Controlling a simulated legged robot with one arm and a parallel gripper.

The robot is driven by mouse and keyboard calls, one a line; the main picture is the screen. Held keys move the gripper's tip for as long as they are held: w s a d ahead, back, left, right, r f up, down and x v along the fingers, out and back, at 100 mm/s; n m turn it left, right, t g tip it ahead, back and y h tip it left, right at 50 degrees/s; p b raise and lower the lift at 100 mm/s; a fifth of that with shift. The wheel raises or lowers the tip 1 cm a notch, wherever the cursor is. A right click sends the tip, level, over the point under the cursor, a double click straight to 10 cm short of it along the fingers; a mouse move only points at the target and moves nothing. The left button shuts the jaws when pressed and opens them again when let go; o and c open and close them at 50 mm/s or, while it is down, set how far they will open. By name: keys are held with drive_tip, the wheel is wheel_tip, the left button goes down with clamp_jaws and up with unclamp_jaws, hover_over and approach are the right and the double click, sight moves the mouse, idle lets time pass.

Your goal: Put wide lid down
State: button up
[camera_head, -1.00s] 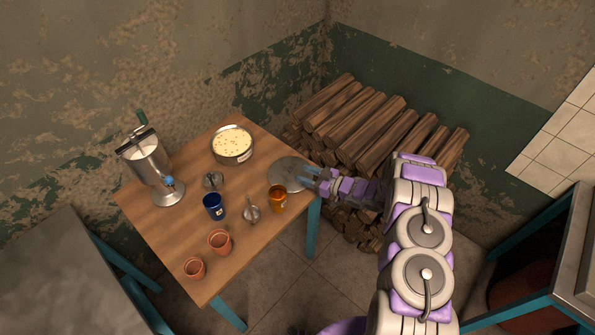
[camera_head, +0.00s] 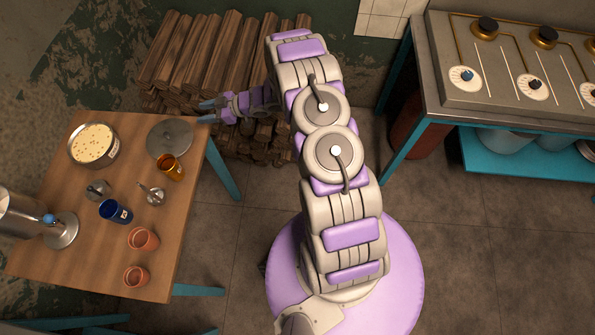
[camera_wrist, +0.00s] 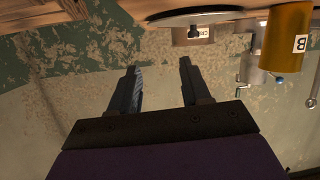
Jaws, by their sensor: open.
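The wide lid (camera_head: 170,138) is a round grey metal disc lying flat on the wooden table (camera_head: 70,240), near its back right corner. In the wrist view the lid (camera_wrist: 194,16) shows edge-on with a small dark knob. My gripper (camera_head: 205,112) is open and empty, just right of the lid at the table's edge and apart from it. In the wrist view its two fingers (camera_wrist: 160,75) stand spread with nothing between them.
An orange mug (camera_head: 171,167) stands close to the lid. A pot of pale food (camera_head: 94,145), a blue mug (camera_head: 115,211), clay cups (camera_head: 143,239) and a metal dispenser (camera_head: 60,231) share the table. Stacked logs (camera_head: 215,60) lie behind; a stove (camera_head: 520,70) stands right.

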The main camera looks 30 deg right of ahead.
drive_tip(key=w+d+r+m+t+h, duration=0.1)
drive_tip(key=w+d+r+m+h, duration=0.3)
drive_tip(key=d+r+h, duration=0.6)
drive_tip(key=s+d+r+m+g+h, duration=0.2)
drive_tip(key=s+d+r+m+h, duration=0.3)
drive_tip(key=s+r, duration=0.65)
drive_tip(key=s+a+r+m+g+y, duration=0.1)
drive_tip(key=s+a+r+g, duration=0.2)
drive_tip(key=s, duration=1)
drive_tip(key=s+a+r+m+g+y, duration=0.1)
drive_tip(key=s+a+r+g, duration=0.1)
drive_tip(key=s, duration=1.2)
drive_tip(key=s+a+r+m+g, duration=0.1)
drive_tip(key=s+a+r+g, duration=0.2)
drive_tip(key=s, duration=1.1)
drive_tip(key=shift+a+r+g+y, duration=0.3)
drive_tip(key=shift+a+g+y, duration=0.1)
drive_tip(key=shift+a+g, duration=0.1)
